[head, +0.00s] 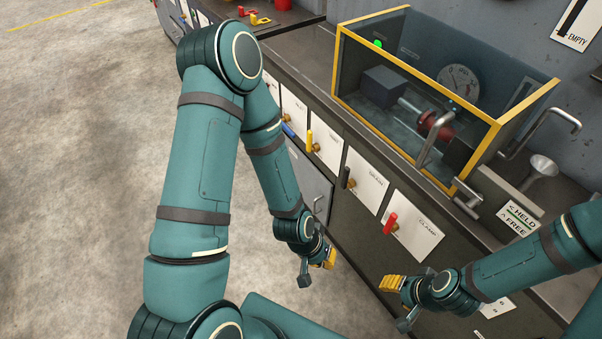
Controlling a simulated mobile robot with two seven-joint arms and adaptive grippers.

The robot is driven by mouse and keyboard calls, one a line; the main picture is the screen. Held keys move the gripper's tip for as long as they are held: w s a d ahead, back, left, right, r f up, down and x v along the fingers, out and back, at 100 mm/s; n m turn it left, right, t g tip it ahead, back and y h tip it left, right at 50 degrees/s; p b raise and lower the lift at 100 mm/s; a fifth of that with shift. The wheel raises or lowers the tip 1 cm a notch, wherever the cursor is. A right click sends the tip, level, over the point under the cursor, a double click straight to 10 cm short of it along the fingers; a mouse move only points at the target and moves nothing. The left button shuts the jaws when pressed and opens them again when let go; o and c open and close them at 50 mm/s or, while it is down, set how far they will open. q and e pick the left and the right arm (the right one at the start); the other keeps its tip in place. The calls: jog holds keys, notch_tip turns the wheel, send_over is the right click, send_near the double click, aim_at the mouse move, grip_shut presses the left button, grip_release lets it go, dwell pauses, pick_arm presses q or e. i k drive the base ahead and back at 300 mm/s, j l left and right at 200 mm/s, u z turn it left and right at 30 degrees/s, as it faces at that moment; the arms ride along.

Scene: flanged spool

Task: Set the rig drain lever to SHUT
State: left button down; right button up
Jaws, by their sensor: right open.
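The drain lever (346,177) is a black handle on a brass pivot, on a white plate marked DRAIN (367,183) on the front of the dark bench. It points roughly up along the panel; its position marks are too small to read. My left gripper (317,268) is open and empty, below and left of the lever and apart from it. My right gripper (399,302) is open and empty, lower right of the lever, below the clamp plate (414,232). Neither gripper touches a lever.
A red clamp lever (391,222) sits right of the drain lever, a yellow lever (310,140) and a blue lever (288,130) to its left. A yellow-framed glass tank (400,152) with a red spool (437,126) stands above. Metal handles stick out at its right. Floor at left is clear.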

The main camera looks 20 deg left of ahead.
aim_at(346, 183)
jog(key=u, duration=0.45)
jog(key=i+j+u, duration=0.15)
jog(key=i+u, duration=0.25)
jog(key=i+j+u, duration=0.1)
jog(key=i+u, duration=0.15)
jog(key=u, duration=0.15)
